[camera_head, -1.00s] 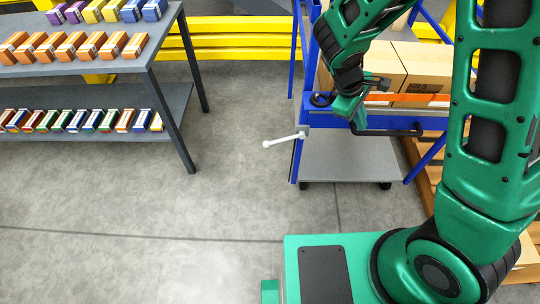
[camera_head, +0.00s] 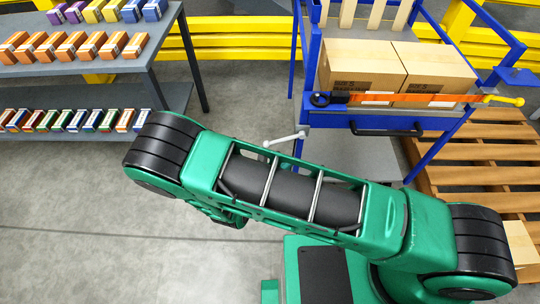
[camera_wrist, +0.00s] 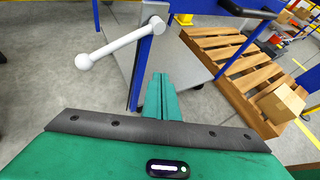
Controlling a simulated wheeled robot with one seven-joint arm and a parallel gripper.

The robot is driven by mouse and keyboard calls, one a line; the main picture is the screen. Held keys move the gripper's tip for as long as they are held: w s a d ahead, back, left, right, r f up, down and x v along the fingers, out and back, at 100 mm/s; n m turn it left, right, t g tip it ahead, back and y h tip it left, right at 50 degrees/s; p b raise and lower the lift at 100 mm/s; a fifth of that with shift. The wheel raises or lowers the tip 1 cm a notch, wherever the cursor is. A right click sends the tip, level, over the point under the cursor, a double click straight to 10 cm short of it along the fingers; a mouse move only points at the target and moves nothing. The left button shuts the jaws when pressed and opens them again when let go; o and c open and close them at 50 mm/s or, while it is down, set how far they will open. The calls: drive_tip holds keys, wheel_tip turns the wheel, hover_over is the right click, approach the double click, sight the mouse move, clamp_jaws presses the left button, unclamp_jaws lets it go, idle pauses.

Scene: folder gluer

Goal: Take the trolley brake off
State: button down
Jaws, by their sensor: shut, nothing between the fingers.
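The blue-framed trolley (camera_head: 350,117) stands at the right of centre in the head view. A white lever with a ball end (camera_head: 285,138), apparently its brake lever, sticks out to the left from its near left post. In the wrist view the white lever (camera_wrist: 120,43) slants down left from a pivot on the blue post, its ball at the lower left end. My gripper (camera_wrist: 160,82) is shut and empty, with its green fingers pointing at the trolley's lower deck, right of and below the lever, apart from it. My arm hides the gripper in the head view.
Cardboard boxes (camera_head: 360,62) sit on the trolley behind an orange strap (camera_head: 410,99) with a yellow knob. A black handle (camera_head: 385,131) runs along the trolley's near side. Wooden pallets (camera_head: 480,150) lie at right. A grey shelf (camera_head: 75,65) of small boxes stands at left. Floor between is clear.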

drive_tip(key=s+a+f+n+t+y, duration=0.3)
drive_tip(key=a+f+n+t+y, duration=0.2)
drive_tip(key=n, duration=0.8)
wheel_tip(320, 180, down, 3)
drive_tip(key=shift+s+a+r+t, duration=0.2)
drive_tip(key=shift+a+t, duration=0.2)
drive_tip(key=shift+t, duration=0.3)
drive_tip(key=shift+w, duration=0.15)
drive_tip(key=w+r, duration=0.1)
drive_tip(key=w, duration=1)
drive_tip(key=shift+w+a+r, duration=0.15)
drive_tip(key=shift+w+a, duration=0.05)
drive_tip(key=shift+a, duration=0.15)
drive_tip(key=shift+a, duration=0.15)
